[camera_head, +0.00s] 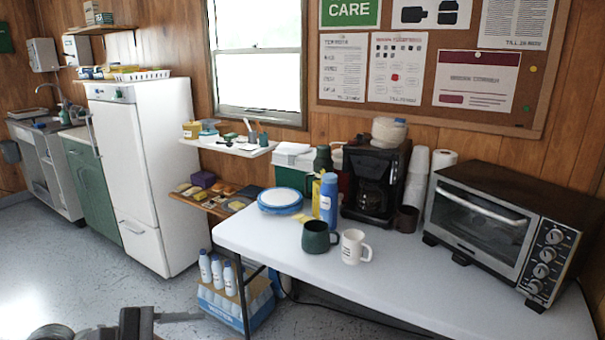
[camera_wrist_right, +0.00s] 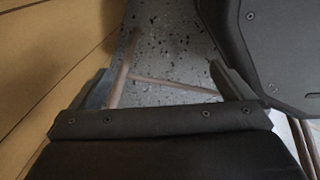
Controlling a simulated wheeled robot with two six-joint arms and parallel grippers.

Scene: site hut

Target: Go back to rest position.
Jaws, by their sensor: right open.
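My right gripper (camera_wrist_right: 165,80) shows in the right wrist view with its two fingers wide apart and nothing between them. Speckled grey floor lies beyond the fingers. Dark parts of my left arm, with what appears to be my left gripper (camera_head: 150,322), show at the bottom left edge of the head view. They are low over the floor, left of the white table, and mostly cut off. Whether its jaws are open cannot be seen. My right arm does not show in the head view.
The white table (camera_head: 405,300) fills the right, bearing a green mug (camera_head: 318,238), a white mug (camera_head: 352,247), a coffee maker (camera_head: 372,185) and a toaster oven (camera_head: 500,225). A bottle crate (camera_head: 232,312) stands below. A tan panel (camera_wrist_right: 50,70) is close beside my right gripper.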

